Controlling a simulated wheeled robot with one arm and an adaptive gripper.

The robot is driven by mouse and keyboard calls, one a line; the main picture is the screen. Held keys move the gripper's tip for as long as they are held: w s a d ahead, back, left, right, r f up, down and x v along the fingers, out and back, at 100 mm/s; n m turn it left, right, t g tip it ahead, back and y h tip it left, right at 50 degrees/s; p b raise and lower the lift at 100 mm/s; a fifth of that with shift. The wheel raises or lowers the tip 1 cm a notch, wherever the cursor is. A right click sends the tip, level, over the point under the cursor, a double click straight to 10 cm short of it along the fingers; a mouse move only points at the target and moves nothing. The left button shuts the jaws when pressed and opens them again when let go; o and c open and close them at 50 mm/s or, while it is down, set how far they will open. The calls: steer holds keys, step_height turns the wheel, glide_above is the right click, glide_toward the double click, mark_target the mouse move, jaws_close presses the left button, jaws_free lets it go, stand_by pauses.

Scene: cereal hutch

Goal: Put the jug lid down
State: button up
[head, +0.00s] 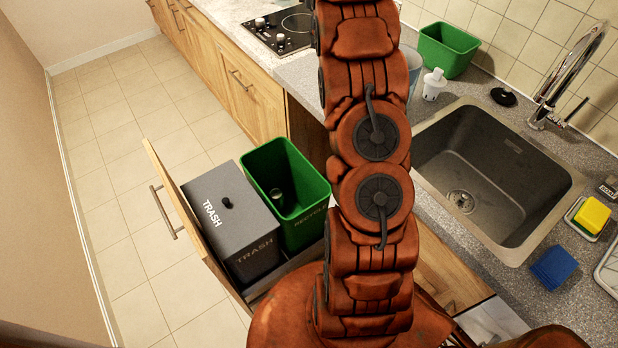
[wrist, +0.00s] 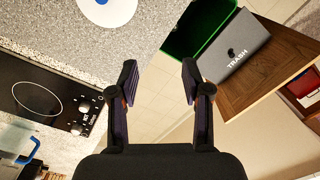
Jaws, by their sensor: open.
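My gripper (wrist: 160,82) is open in the wrist view, its two dark fingers apart with nothing between them. It is over the counter's edge, with floor showing beyond the gap. In the head view my arm runs up out of the picture and the gripper is not seen. A pale blue, clear vessel (head: 411,65), possibly the jug, is partly hidden behind my arm. A small black disc (head: 503,97) lies by the tap.
The open drawer holds a grey trash bin (head: 232,215) with its lid on and an open green recycle bin (head: 283,165) with something inside. A white bottle-like item (head: 433,84), a green tub (head: 447,50) and the sink (head: 470,170) are right of my arm. The cooktop (wrist: 40,100) is left.

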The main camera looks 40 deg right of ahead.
steer(key=s+a+r+m, duration=0.2)
steer(key=s+a, duration=0.6)
steer(key=a, duration=0.3)
steer(key=s+a+r+m, duration=0.1)
steer(key=s+a+m, duration=0.1)
steer(key=s+a, duration=0.75)
steer(key=s+a+f+m, duration=0.1)
steer(key=s+a+f, duration=0.1)
steer(key=s+a, duration=0.2)
steer(key=s+a+f+g, duration=0.1)
steer(key=s+a+f, duration=0.2)
steer(key=s, duration=0.6)
steer(key=s+a+f+m, duration=0.1)
steer(key=s+a+f, duration=0.1)
steer(key=s+a, duration=0.2)
steer(key=s, duration=0.3)
steer(key=shift+s+a+f+m, duration=0.3)
steer(key=shift+s+a+f, duration=0.05)
steer(key=shift+a+f, duration=0.05)
